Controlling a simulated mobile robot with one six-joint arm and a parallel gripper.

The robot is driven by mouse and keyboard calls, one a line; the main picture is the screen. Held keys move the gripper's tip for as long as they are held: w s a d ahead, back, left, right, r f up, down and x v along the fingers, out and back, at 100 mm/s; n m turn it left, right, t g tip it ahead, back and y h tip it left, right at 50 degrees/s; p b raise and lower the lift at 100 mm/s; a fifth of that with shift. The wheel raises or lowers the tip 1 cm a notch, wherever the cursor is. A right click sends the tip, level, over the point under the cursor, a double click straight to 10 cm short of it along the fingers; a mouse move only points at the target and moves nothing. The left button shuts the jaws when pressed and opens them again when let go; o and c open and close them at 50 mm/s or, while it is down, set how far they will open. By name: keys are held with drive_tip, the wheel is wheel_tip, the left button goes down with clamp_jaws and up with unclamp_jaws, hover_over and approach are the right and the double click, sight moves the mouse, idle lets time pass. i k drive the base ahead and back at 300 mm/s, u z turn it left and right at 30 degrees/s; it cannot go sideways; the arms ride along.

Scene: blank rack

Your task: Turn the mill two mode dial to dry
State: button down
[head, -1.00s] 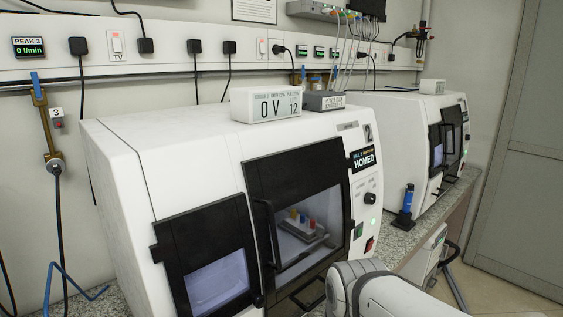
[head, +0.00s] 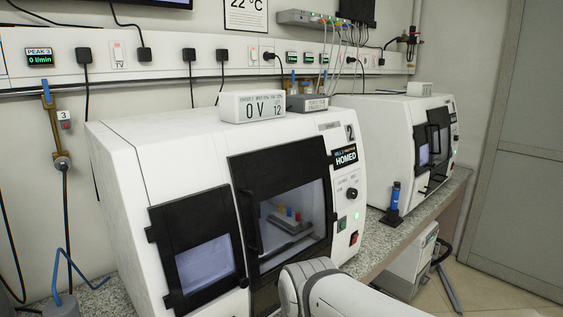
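Mill two (head: 180,145) is the near white machine, with a black "2" and a "HOMED" display (head: 345,157) on its front right. Its mode dial seems to be the round black knob (head: 352,193) on the panel below that display. The small lettering around the knob and its pointer are too small to read, so I cannot tell its setting. A green light (head: 356,216) glows below the knob. My gripper is out of view; only a white and grey link of my arm shows at the bottom centre, below and left of the knob.
A second white machine (head: 375,125) stands behind to the right. A blue bottle-like object (head: 394,197) stands on the speckled bench (head: 375,238) between them. Mill two's black-framed door (head: 285,160) is shut and has a protruding handle. Floor (head: 480,290) is free at right.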

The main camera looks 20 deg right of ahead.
sight(352, 192)
drive_tip(key=u, duration=0.1)
drive_tip(key=k, duration=0.45)
drive_tip(key=z, duration=0.8)
drive_tip(key=i, duration=0.5)
